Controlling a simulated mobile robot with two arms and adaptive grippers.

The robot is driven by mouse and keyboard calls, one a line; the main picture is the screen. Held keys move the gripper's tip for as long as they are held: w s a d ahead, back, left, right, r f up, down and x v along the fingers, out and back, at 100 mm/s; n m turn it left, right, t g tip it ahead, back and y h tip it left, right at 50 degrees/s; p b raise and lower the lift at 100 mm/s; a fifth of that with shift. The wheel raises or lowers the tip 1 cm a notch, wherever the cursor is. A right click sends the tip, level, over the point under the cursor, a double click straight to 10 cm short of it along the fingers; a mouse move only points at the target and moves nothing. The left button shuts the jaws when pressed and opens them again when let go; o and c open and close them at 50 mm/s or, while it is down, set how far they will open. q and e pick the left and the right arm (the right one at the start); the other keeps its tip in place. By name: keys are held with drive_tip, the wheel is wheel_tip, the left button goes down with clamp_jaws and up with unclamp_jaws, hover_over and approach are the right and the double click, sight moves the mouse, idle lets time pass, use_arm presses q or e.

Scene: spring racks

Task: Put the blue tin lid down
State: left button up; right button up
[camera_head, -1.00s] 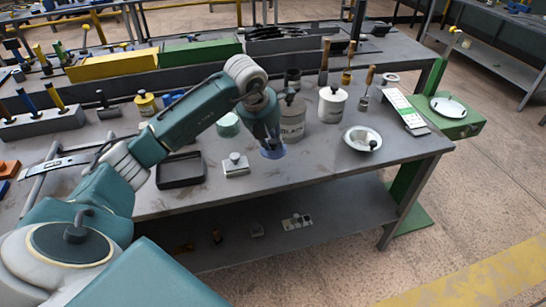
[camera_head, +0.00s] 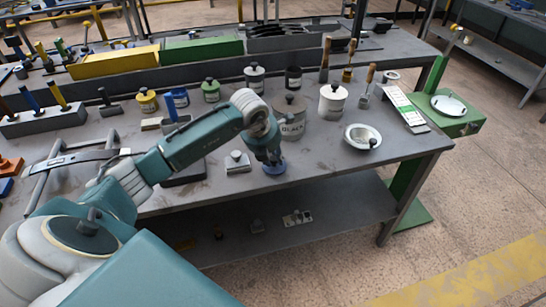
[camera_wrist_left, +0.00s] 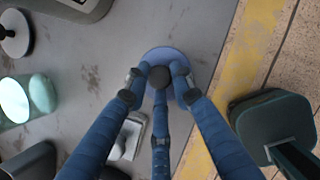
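The blue tin lid (camera_head: 274,168) is a flat blue disc low over the grey bench (camera_head: 330,170), close to its front edge. In the left wrist view the lid (camera_wrist_left: 165,55) shows a dark round knob at its middle. My left gripper (camera_head: 270,156) points down at the lid. In the left wrist view the fingers of my left gripper (camera_wrist_left: 161,75) close in around the knob and overlap the lid. I cannot tell whether the lid's underside touches the bench. My right gripper is not in view.
A silver block with a knob (camera_head: 237,163) stands just left of the lid. A white tin (camera_head: 332,104) and a pale round dish (camera_head: 362,137) are to the right. A black tray (camera_head: 184,173) is partly hidden by my arm.

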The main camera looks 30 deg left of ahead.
use_arm(q)
drive_tip(key=o, duration=0.4)
